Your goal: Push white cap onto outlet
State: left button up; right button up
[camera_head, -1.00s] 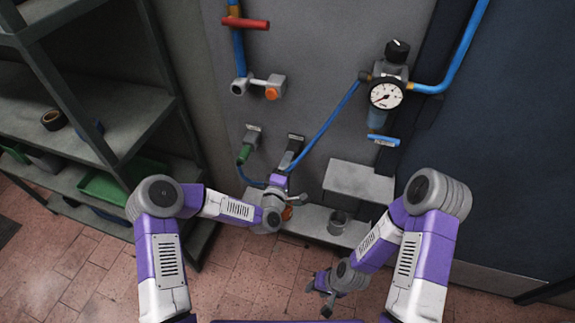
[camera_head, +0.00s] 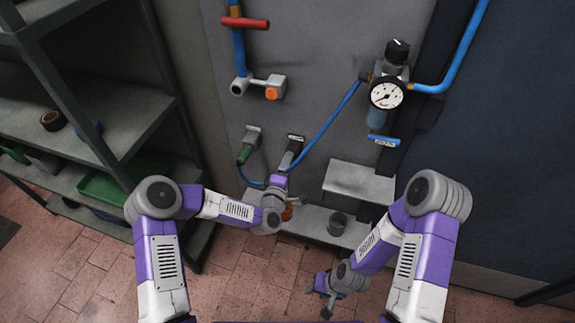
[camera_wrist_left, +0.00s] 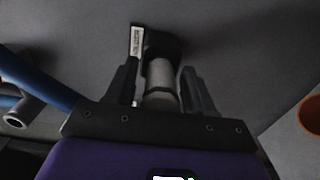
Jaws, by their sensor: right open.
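In the left wrist view a black elbow fitting (camera_wrist_left: 160,45) with a white label stands out from the grey panel. A pale grey cylindrical outlet piece (camera_wrist_left: 160,80) hangs below it. I cannot tell whether this piece includes the white cap, and no separate white cap is clear. My left gripper (camera_wrist_left: 160,90) has one finger on each side of this piece. It cannot be told whether the fingers touch it. In the head view my left gripper (camera_head: 279,180) is just below the dark fitting (camera_head: 293,150) and hides its lower end. My right gripper (camera_head: 322,289) is open and empty, low over the floor.
A green-ended fitting (camera_head: 247,148) is left of the dark one. A grey shelf (camera_head: 358,182) and a small cup (camera_head: 338,222) are at the right. Above are a red-handled valve (camera_head: 246,23), an orange-capped manifold (camera_head: 266,86) and a gauge (camera_head: 386,94). Blue hoses (camera_head: 333,130) cross the panel.

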pick_arm(q)
grip_shut()
jog(key=v, duration=0.6)
dwell(1.2)
jog(key=a+r+p, duration=0.7)
jog(key=r+p, duration=0.1)
jog(key=r, duration=0.4)
jog(key=w+a+r+p, duration=0.1)
jog(key=a+r+p, duration=0.7)
jog(key=r, duration=0.4)
jog(key=shift+w+a+p, duration=0.2)
jog(key=shift+p, duration=0.35)
dwell(1.8)
